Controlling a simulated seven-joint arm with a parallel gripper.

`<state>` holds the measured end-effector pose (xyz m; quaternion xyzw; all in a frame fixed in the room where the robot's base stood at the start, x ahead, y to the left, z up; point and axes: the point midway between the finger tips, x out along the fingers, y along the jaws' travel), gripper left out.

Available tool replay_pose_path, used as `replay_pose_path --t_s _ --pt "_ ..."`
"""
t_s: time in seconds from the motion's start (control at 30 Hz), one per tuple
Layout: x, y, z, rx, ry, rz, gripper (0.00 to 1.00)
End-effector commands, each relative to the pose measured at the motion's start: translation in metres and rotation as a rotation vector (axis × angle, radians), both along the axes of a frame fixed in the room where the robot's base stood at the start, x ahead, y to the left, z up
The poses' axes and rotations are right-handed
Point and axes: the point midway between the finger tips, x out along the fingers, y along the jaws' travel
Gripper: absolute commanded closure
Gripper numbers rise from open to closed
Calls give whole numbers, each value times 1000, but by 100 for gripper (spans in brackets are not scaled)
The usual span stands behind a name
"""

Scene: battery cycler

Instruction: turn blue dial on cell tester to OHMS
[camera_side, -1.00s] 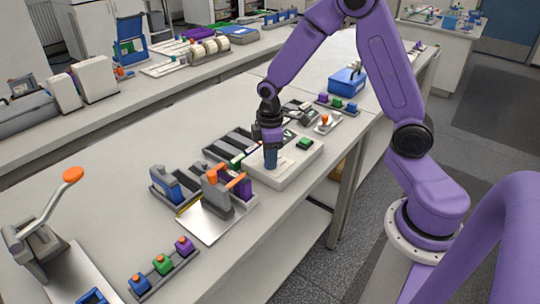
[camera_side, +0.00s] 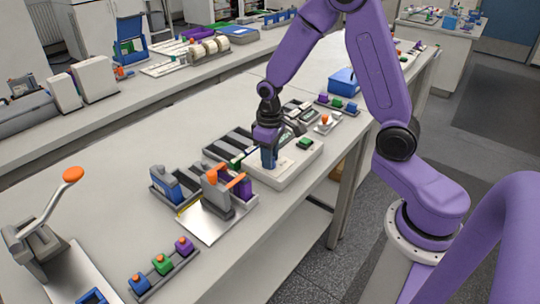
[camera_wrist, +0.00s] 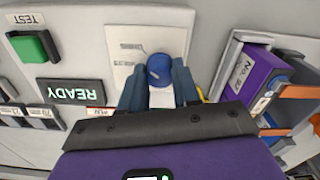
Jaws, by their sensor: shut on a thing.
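The cell tester (camera_side: 292,172) is a pale box on the bench with a green button (camera_side: 305,143). In the wrist view it shows a green TEST button (camera_wrist: 32,46), a READY display (camera_wrist: 78,92) and a light panel with small printed marks. The blue dial (camera_wrist: 159,68) stands on that panel, its round top showing between my fingers. My gripper (camera_wrist: 160,88) is shut on the dial from above. In the side view my gripper (camera_side: 268,158) is at the tester's left part, where the fingers hide most of the dial.
A fixture with orange handles (camera_side: 222,188) stands close to the left of the tester. A blue bin (camera_side: 343,80) stands behind.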

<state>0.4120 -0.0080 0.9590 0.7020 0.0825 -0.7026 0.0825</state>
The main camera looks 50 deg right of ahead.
Motion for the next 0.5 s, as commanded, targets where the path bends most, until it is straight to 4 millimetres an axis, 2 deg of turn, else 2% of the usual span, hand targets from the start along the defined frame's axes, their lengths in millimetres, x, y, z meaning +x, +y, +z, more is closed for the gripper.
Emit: replay_pose_path --t_s 0.5 --pt "1 0 1 1 -3 -78 99"
